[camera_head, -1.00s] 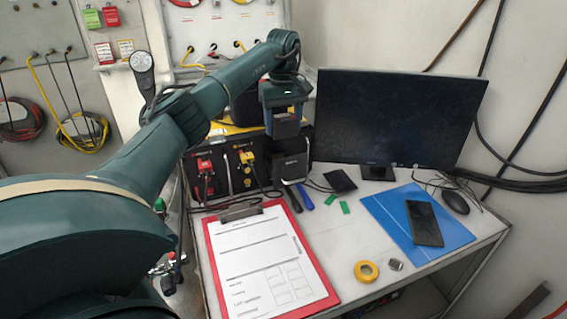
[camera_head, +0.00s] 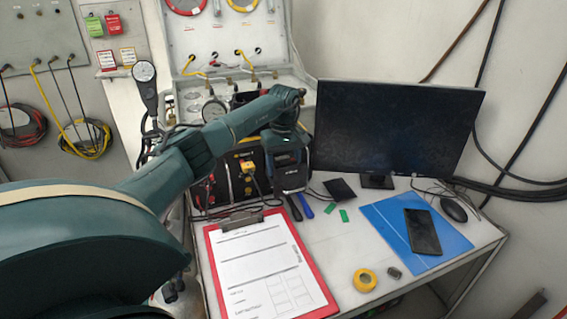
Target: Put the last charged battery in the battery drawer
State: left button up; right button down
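My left arm reaches in from the left to the back of the white table. My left gripper (camera_head: 287,158) points down at a black box with a small pale label (camera_head: 293,181), which looks like a charger, left of the monitor. The gripper hides the top of this box, and its fingers are too small and dark to tell open from shut. I cannot make out a battery apart from the gripper and the box. No battery drawer can be identified. My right gripper is not in view.
A black panel with yellow and red connectors (camera_head: 240,175) stands left of the box. The monitor (camera_head: 395,130) is to the right. A red clipboard (camera_head: 212,240), blue folder (camera_head: 385,222), phone (camera_head: 422,231) and yellow tape roll (camera_head: 365,280) lie on the table. The table's centre is mostly clear.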

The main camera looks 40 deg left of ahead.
pick_arm(q)
jog(key=shift+f+b, duration=0.35)
jog(key=shift+f, duration=0.25)
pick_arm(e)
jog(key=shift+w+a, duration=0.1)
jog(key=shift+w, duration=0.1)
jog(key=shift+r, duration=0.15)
pick_arm(q)
jog(key=o, duration=1.2)
jog(key=shift+s+d+f, duration=0.1)
jog(key=shift+o, duration=0.2)
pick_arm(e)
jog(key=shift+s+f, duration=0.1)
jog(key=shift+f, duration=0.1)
pick_arm(q)
jog(key=shift+a+f, duration=0.1)
jog(key=shift+a, duration=0.1)
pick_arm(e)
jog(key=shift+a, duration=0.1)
